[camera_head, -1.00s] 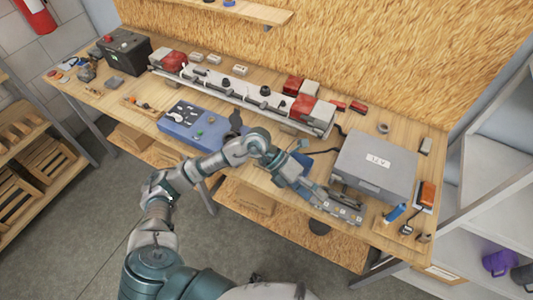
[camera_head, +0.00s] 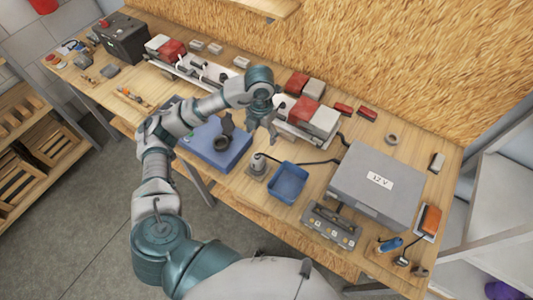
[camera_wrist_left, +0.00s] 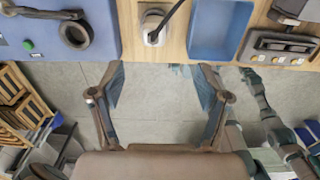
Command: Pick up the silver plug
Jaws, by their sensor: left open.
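The silver plug (camera_head: 258,166) stands on the wooden workbench, with a dark cable running from its top toward the grey 12 V box. It also shows at the top middle of the left wrist view (camera_wrist_left: 153,28). My left gripper (camera_head: 262,132) is open and empty, fingers pointing down, raised above the bench close to the plug in the head view. In the left wrist view its spread fingers (camera_wrist_left: 160,82) are apart from the plug, which lies beyond the fingertips, between them sideways. My right gripper is not in view.
A blue tray (camera_head: 288,183) is right of the plug, a blue case (camera_head: 214,153) left of it. The switch panel (camera_head: 331,226) and grey 12 V box (camera_head: 375,184) are farther right. The long light assembly (camera_head: 220,80) lies behind. Bench is bare in front of the plug.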

